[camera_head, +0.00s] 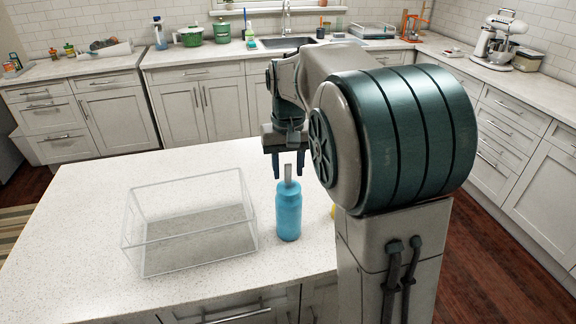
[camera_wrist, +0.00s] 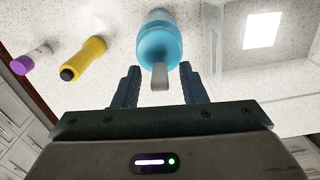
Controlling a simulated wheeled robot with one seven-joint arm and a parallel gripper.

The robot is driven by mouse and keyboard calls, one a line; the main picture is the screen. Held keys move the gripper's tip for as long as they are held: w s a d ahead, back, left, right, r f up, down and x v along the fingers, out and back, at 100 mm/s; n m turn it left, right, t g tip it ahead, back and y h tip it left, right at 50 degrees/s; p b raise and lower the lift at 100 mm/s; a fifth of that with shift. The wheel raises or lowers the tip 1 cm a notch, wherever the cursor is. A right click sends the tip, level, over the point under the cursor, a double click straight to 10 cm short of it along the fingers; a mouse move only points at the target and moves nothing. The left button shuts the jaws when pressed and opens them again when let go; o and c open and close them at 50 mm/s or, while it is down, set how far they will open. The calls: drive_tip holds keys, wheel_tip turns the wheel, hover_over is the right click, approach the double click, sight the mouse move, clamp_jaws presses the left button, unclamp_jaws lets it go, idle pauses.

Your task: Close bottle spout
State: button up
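A blue bottle (camera_head: 288,212) stands upright on the white speckled island counter, with a light grey spout (camera_head: 288,173) sticking up from its top. In the wrist view the bottle (camera_wrist: 159,42) lies ahead of my gripper, and its spout (camera_wrist: 160,76) shows between the finger tips. My gripper (camera_head: 288,176) is open, pointing down above the bottle, with one finger on each side of the spout. In the wrist view the fingers of my gripper (camera_wrist: 160,82) are apart, with gaps beside the spout. I cannot tell whether either finger touches it.
A clear open box (camera_head: 188,250) stands on the counter left of the bottle. A yellow bottle with a dark tip (camera_wrist: 84,58) and a purple-and-white item (camera_wrist: 32,60) are nearby in the wrist view. The counter (camera_head: 90,200) is bare at the far left.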

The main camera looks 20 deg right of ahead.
drive_tip(key=shift+c, duration=0.4)
clamp_jaws()
